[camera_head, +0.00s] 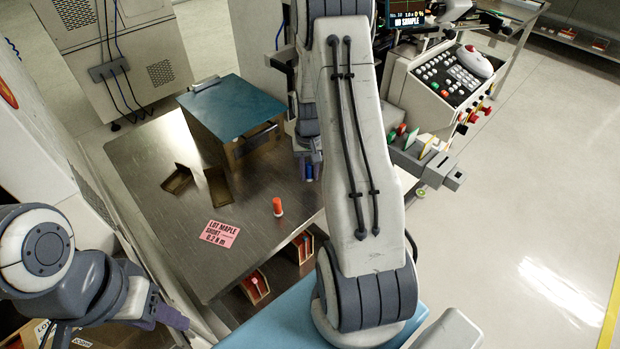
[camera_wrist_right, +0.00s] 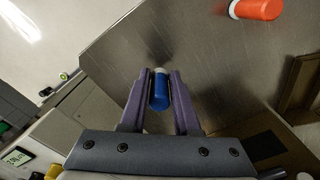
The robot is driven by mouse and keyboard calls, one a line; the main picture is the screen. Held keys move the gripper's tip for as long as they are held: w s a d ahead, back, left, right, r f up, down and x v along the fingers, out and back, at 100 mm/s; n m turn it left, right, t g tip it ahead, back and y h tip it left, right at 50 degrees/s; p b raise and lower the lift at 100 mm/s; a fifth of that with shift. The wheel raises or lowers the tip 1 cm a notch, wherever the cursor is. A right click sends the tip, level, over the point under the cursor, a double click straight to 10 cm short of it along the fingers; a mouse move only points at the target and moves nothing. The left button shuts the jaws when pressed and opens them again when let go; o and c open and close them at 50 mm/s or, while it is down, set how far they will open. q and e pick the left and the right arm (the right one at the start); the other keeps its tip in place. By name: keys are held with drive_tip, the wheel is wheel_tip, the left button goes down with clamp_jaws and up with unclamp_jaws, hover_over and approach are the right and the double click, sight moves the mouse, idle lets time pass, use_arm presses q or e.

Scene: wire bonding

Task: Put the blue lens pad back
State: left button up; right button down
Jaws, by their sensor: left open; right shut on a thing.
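The blue lens pad (camera_wrist_right: 160,92) is a short blue cylinder with a pale end. My right gripper (camera_wrist_right: 159,82) is shut on it, with one purple finger on each side. The pad is held over the steel table (camera_wrist_right: 215,60); I cannot tell whether it touches. In the head view the pad (camera_head: 309,172) shows as a small blue spot below my right gripper (camera_head: 308,168), partly hidden by my right arm. My left gripper (camera_head: 172,316) is open at the lower left, away from the pad.
Two dark trays (camera_head: 177,180) (camera_head: 218,187) and a teal-topped box (camera_head: 232,105) are further back. A control console (camera_head: 440,85) and coloured pieces (camera_head: 428,147) lie right of my arm.

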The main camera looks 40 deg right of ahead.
drive_tip(key=shift+f, duration=1.35)
drive_tip(key=c, duration=0.6)
unclamp_jaws()
drive_tip(key=shift+f, duration=0.1)
drive_tip(key=shift+c, duration=0.2)
